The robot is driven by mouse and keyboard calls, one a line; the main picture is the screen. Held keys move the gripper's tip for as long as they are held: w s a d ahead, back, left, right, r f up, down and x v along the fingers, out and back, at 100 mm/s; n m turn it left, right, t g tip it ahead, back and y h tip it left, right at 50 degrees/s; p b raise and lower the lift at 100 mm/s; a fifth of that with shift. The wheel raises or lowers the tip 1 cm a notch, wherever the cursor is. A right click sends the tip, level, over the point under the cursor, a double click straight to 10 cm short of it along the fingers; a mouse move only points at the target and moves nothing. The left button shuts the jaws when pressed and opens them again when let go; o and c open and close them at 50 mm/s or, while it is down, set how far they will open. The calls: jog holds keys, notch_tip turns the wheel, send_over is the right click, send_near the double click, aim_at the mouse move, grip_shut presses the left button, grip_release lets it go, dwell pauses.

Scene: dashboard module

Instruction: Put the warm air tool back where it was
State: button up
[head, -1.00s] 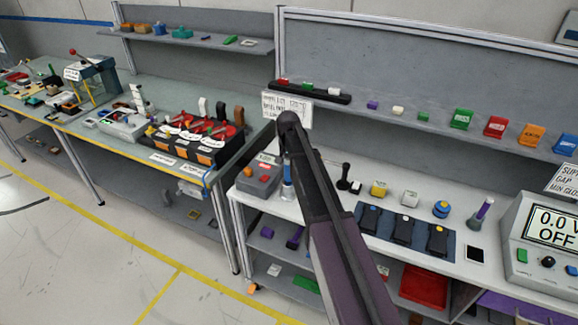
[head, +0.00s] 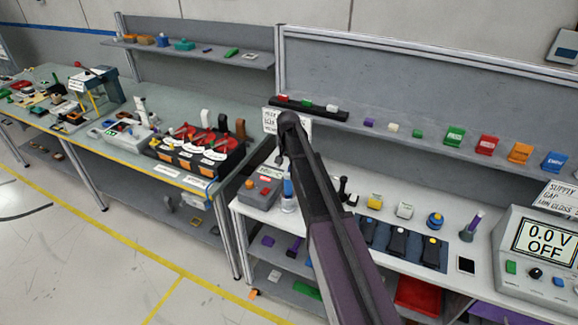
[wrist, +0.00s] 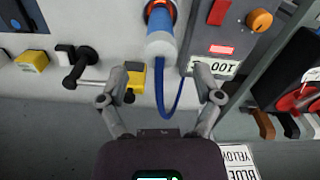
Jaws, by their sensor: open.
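The warm air tool (wrist: 163,30), a blue and white handle with a blue cord, stands in an orange ring in the wrist view. In the head view the tool (head: 288,188) stands on the white bench beside the grey control box (head: 260,192). My gripper (wrist: 160,78) is open and empty. Its fingers are spread on either side of the tool's white cord end and just short of it, with no contact visible. The cord loops between the fingers. In the head view my arm hides part of the bench.
A black-knobbed lever (wrist: 80,68) and a yellow block (wrist: 135,78) stand near the left finger.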

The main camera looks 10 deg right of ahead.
jog(key=shift+r+p, duration=2.05)
jog(key=shift+r, duration=0.35)
jog(key=s+n, duration=0.5)
jog(key=s, duration=2.4)
jog(key=shift+d, duration=0.15)
